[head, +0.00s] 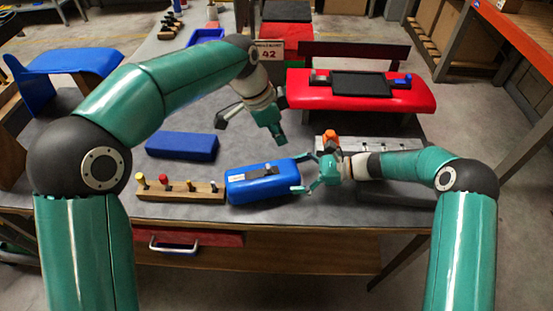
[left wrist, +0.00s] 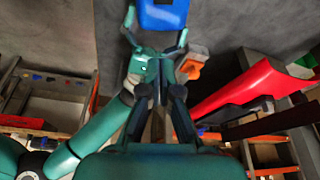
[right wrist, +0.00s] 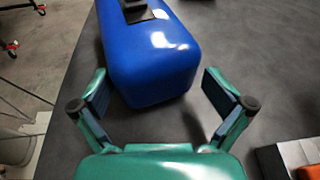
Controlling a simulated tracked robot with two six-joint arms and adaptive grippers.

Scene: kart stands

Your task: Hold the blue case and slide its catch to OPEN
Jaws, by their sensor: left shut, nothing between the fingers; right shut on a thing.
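The blue case (head: 262,186) lies on the grey table near its front edge; it shows in the right wrist view (right wrist: 150,60) too. Its dark catch (head: 265,171) is on top, beside a pale label; the catch is partly cut off in the right wrist view (right wrist: 136,12). I cannot read which way the catch is set.
A wooden rack with coloured pegs (head: 180,190) stands left of the case. A flat blue block (head: 182,146) lies behind that rack. A grey strip with an orange part (head: 330,139) is right. A red bench (head: 360,98) stands at the back.

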